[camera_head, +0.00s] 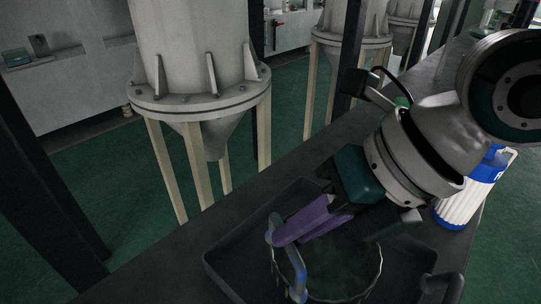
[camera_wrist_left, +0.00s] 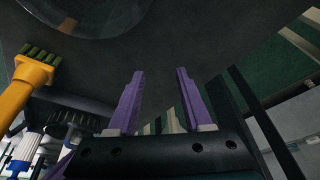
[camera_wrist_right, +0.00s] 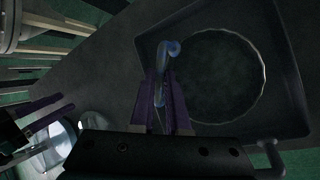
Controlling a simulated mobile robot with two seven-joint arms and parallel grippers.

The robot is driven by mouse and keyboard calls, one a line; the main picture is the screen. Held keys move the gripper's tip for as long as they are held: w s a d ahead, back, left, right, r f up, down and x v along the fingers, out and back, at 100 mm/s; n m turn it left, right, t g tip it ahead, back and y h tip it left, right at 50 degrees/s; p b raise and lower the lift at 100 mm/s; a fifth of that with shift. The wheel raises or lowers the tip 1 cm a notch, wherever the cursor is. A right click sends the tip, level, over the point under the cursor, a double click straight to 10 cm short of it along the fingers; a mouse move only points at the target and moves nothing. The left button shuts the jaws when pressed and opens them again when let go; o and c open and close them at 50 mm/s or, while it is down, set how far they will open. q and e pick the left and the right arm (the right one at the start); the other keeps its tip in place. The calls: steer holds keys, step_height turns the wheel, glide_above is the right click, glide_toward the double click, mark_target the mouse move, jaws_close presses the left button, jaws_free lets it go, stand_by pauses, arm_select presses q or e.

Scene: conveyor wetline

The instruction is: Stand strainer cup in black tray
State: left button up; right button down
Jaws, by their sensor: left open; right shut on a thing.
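The strainer cup shows as a thin, pale round rim (camera_head: 378,268) with a dark inside and a blue-grey handle (camera_head: 297,270). It is within the outline of the black tray (camera_head: 222,268); whether its base touches the tray floor is hidden. My right gripper (camera_head: 276,237) is shut on the cup's handle with its purple fingers. The right wrist view shows the handle (camera_wrist_right: 161,62) between the fingers, the round rim (camera_wrist_right: 265,80) and the tray wall (camera_wrist_right: 292,60). My left gripper (camera_wrist_left: 160,75) is open and empty over the dark surface.
A yellow-handled brush with green bristles (camera_wrist_left: 38,58) lies at the left of the left wrist view. Large grey hoppers (camera_head: 198,60) stand behind the dark bench, whose left part is bare.

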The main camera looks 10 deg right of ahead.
arm_select(q)
steer(key=shift+f+b, duration=0.4)
steer(key=shift+b, duration=0.05)
arm_select(e)
steer(key=shift+f, duration=0.6)
arm_select(q)
steer(key=shift+d, duration=0.1)
arm_select(e)
steer(key=c, duration=0.8)
jaws_free()
